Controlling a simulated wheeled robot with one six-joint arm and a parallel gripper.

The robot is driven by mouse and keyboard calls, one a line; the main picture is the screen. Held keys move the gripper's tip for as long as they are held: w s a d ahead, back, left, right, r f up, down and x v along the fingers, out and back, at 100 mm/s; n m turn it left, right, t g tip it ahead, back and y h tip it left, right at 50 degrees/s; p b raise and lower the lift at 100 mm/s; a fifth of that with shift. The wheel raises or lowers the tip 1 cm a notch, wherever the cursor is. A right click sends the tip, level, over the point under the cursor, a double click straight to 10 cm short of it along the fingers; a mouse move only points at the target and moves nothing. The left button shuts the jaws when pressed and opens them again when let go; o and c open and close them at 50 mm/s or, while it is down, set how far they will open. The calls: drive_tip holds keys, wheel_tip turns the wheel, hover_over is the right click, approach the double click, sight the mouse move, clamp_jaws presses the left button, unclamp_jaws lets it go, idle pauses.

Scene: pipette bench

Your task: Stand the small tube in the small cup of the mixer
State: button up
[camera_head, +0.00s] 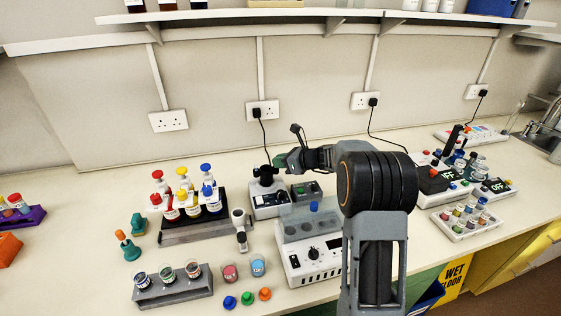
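The mixer (268,203) is a small grey and white box with a dark top piece (264,173), standing on the bench left of my arm. My gripper (283,161) reaches in from the right, just above and beside that top piece. A small dark green thing (279,161) shows at the gripper's tip. It may be the small tube, but it is too small to be sure. The finger gap cannot be made out. Which part of the top is the small cup is also too small to tell.
A white dial device with a clear lid (310,258) stands in front of the mixer. A pipette-like tool (240,228) and a rack of coloured-cap bottles (193,230) stand left. A grey box (306,192) sits right of the mixer. A cable (263,132) hangs behind.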

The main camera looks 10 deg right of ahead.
drive_tip(key=o, duration=0.5)
drive_tip(key=shift+o, duration=0.2)
drive_tip(key=shift+s+d, duration=0.1)
drive_tip(key=b+v, duration=0.1)
drive_tip(key=v, duration=1.2)
drive_tip(key=shift+d, duration=0.25)
drive_tip(key=shift+s+r, duration=0.15)
